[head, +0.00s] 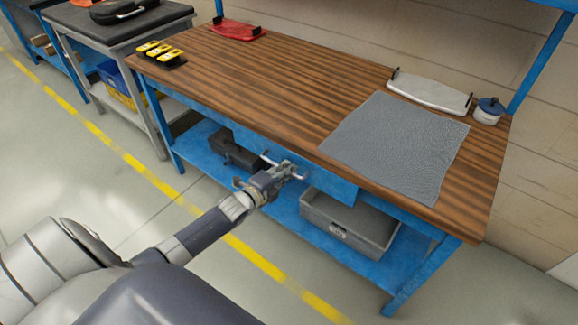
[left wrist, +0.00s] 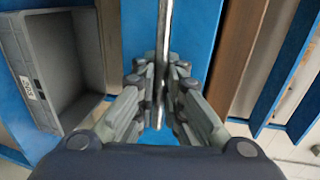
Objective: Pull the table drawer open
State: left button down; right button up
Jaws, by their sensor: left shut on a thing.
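The workbench has a brown wooden top (head: 250,75) and a blue drawer front (head: 330,183) under its front edge. My left gripper (head: 289,171) is at the drawer front, its fingers around the metal bar handle (head: 300,177). In the left wrist view, the handle (left wrist: 164,30) runs between the two fingers of the gripper (left wrist: 162,85), which are shut on it. The blue drawer front (left wrist: 195,35) lies behind. I see no clear gap at the drawer, though the arm and gripper hide part of it. My right gripper is not in view.
A grey bin (head: 345,222) and a dark case (head: 236,150) sit on the blue lower shelf. A grey mat (head: 395,145), a white tray (head: 430,92), a pot (head: 488,110), a red tray (head: 236,30) and yellow devices (head: 160,50) are on top. The floor in front is clear.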

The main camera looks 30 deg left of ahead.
pick_arm(q)
jog(key=f+p+v, duration=0.2)
jog(key=p+v, duration=0.2)
jog(key=v, duration=0.9)
jog(key=s+f+p+v, duration=0.1)
jog(key=f+p+v, duration=0.2)
jog(key=v, duration=0.9)
jog(key=shift+s+a+p, duration=0.2)
jog(key=shift+s+p, duration=0.2)
jog(key=shift+p, duration=0.1)
jog(key=c, duration=2)
grip_release()
jog(key=shift+o, duration=0.2)
